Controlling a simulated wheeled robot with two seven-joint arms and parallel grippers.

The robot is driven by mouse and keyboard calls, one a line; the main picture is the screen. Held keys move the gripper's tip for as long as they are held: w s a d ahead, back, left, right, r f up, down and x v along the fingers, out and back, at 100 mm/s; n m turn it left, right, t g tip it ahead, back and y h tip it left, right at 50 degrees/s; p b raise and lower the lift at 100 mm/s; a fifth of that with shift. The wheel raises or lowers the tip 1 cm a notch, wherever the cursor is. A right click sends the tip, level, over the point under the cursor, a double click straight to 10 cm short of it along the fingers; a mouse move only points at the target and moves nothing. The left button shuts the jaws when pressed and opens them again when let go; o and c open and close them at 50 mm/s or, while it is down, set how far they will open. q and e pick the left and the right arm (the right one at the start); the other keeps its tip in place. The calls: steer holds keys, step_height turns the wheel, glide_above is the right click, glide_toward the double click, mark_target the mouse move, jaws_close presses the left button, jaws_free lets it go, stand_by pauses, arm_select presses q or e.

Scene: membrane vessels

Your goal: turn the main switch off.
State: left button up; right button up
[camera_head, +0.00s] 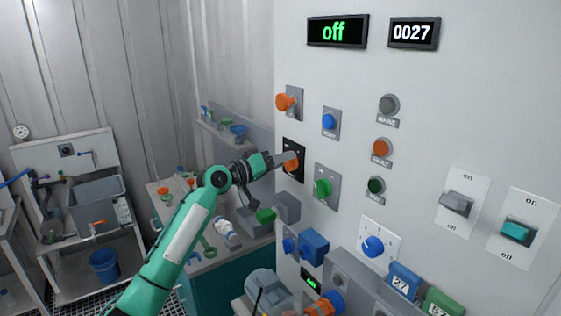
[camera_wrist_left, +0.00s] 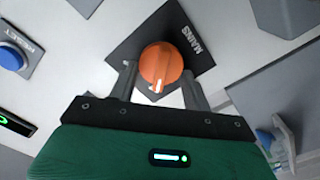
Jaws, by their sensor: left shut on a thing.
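The main switch is an orange round knob (camera_wrist_left: 161,66) on a black plate (camera_wrist_left: 165,28) lettered MAINS. Its white mark points down toward my gripper's palm in the wrist view. In the head view the knob (camera_head: 290,165) sits on the pale panel, below another orange knob. My left gripper (camera_wrist_left: 159,75) has one finger on each side of the MAINS knob and is shut on it. In the head view the gripper (camera_head: 287,158) reaches the plate from the left and partly covers it. A display (camera_head: 338,31) at the panel's top reads "off" in green. My right gripper is out of view.
Close around are a blue button (camera_head: 329,121), a green knob (camera_head: 323,187) and an orange knob (camera_head: 286,102). Two rocker switches (camera_head: 456,203) (camera_head: 516,231) are at the right. A bench (camera_head: 160,200) with valves and a sink (camera_head: 103,198) stand left.

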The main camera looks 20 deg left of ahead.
arm_select(q)
steer(key=o, duration=1)
steer(key=shift+b+v, duration=3)
steer(key=shift+v, duration=3.95)
